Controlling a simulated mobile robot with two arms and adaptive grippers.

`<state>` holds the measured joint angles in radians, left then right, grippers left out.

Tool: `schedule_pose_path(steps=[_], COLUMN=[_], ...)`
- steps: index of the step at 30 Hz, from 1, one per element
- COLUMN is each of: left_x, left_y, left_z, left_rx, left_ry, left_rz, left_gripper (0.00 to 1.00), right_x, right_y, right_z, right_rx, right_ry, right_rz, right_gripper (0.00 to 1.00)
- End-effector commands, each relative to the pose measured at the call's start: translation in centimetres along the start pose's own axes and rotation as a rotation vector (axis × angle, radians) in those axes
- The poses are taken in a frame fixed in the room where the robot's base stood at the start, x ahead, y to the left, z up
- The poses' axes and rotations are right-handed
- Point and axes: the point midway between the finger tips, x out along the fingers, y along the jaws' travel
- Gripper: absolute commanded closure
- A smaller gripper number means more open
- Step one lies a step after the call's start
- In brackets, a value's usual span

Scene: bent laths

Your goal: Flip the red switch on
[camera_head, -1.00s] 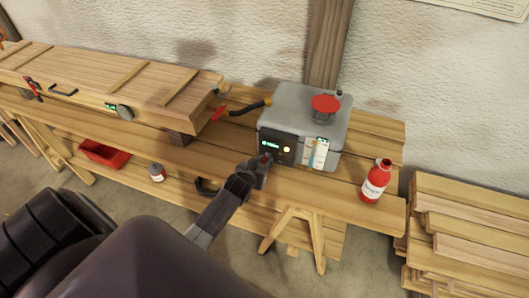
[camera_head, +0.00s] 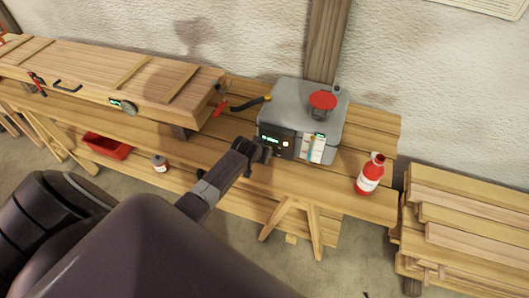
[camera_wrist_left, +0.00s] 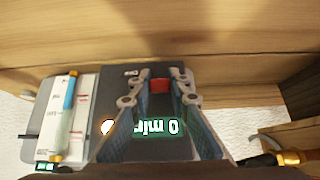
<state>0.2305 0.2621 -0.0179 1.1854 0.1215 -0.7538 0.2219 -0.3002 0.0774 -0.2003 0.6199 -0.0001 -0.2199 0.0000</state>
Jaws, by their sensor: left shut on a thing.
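The red switch (camera_wrist_left: 160,85) is on the dark front panel (camera_head: 276,141) of a grey metal box (camera_head: 304,106) on the workbench. In the wrist view it shows as a small red block between my left fingertips. My left gripper (camera_head: 264,149) is at the lower left of that panel, and it also shows in the wrist view (camera_wrist_left: 157,82). It is shut on the red switch. In the head view the gripper hides the switch. The panel has a green lit display (camera_wrist_left: 157,127) and a yellowish light (camera_wrist_left: 107,127). My right gripper is not in view.
A red round part (camera_head: 323,100) tops the box. A red bottle (camera_head: 370,175) stands right of it on the bench (camera_head: 210,150). A long wooden crate (camera_head: 110,80) is at left. A red bin (camera_head: 107,146) and small bottle (camera_head: 160,164) are lower down. Planks (camera_head: 465,225) are stacked at right.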

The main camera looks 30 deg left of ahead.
Motion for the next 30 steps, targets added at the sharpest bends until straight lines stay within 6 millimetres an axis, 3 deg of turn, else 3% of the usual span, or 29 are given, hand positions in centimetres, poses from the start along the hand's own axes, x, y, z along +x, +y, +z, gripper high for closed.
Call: schedule_pose_path(steps=[5,6,11,23,30], left_x=[0.0,0.0,0.0,-0.4,-3.2], left_y=[0.0,0.0,0.0,0.0,0.0], left_z=[-0.1,-0.1,-0.1,0.0,0.0], left_rx=[0.000,0.000,0.000,0.000,0.000], left_ry=[0.002,0.003,0.003,0.002,0.004], left_rz=[0.000,0.000,0.000,0.000,0.000], left_gripper=[1.00,0.82,0.65,0.65,0.65], right_x=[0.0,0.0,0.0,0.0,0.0], right_y=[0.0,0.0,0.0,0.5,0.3], right_z=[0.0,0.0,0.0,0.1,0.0], right_rx=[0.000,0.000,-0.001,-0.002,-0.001], right_ry=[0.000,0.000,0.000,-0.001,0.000], right_rz=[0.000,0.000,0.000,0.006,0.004], right_gripper=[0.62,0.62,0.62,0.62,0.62])
